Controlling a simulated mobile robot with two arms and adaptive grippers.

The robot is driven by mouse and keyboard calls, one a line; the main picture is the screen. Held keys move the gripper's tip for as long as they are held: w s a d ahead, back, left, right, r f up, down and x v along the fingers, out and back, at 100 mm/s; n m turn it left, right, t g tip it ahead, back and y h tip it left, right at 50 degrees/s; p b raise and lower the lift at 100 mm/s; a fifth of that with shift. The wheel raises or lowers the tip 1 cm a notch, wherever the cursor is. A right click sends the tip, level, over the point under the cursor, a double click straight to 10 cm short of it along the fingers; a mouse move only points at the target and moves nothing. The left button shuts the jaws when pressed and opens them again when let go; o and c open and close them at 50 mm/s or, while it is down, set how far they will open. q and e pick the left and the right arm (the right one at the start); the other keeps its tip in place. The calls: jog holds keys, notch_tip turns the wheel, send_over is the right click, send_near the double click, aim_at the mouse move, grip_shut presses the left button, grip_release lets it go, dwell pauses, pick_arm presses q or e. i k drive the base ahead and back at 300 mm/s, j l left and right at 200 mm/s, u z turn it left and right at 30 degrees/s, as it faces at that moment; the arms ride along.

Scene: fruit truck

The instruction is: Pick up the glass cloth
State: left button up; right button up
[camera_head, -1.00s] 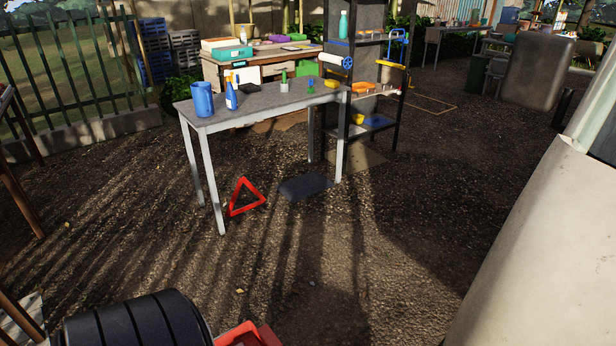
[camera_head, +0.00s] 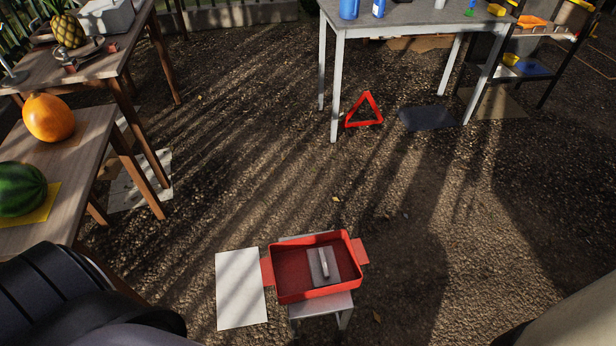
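I cannot make out a cloth that I can name as the glass cloth in the camera_head view. On the grey metal table (camera_head: 400,14) at the top, a blue cup (camera_head: 349,8) and a blue bottle (camera_head: 378,8) show in part. The tabletop is cut off by the top edge of the picture. Neither of my grippers is in view.
A red tray (camera_head: 351,252) holding a grey block with a handle (camera_head: 323,266) stands on a low stand in front. A white board (camera_head: 241,290) lies left of it. A red warning triangle (camera_head: 364,109) stands near the table. Wooden tables with fruit (camera_head: 48,118) are left. Gravel between is open.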

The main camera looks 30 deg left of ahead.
aim_at(323, 268)
jog(key=u, duration=0.65)
